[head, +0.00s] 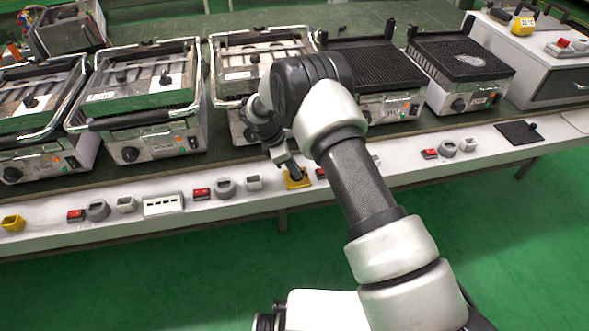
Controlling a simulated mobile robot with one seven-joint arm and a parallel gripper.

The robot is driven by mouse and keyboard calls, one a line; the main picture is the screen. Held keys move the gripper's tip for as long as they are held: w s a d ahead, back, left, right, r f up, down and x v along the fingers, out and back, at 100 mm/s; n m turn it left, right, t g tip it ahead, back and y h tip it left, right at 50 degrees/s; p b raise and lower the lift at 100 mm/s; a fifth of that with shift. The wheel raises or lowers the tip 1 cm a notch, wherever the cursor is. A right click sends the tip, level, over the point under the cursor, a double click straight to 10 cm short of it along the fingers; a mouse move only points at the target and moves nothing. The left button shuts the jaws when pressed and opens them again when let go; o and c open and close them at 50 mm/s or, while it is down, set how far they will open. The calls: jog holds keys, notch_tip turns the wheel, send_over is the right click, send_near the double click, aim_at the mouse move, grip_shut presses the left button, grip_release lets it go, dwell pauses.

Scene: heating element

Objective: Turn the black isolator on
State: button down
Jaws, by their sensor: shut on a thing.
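My gripper (291,171) points down at the front ledge of the bench, near the middle of the head view. Its fingers are shut on a small dark part that I take to be the black isolator. This part sits on a yellow base (298,183) on the ledge. The fingers hide most of the dark part, so I cannot tell its angle. My forearm and wrist cover some of the ledge to the right of it.
Several grills with metal handles, such as this one (143,95), line the bench behind. The white ledge (330,195) carries red switches (201,193), grey sockets and a black plate (519,132). Green floor (150,290) lies open in front.

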jog(key=c, duration=1.8)
grip_release()
jog(key=shift+o, duration=0.2)
jog(key=p+v, duration=0.1)
jog(key=v, duration=0.6)
jog(key=shift+r, duration=0.2)
jog(key=shift+s+a, duration=0.1)
jog(key=shift+a, duration=0.05)
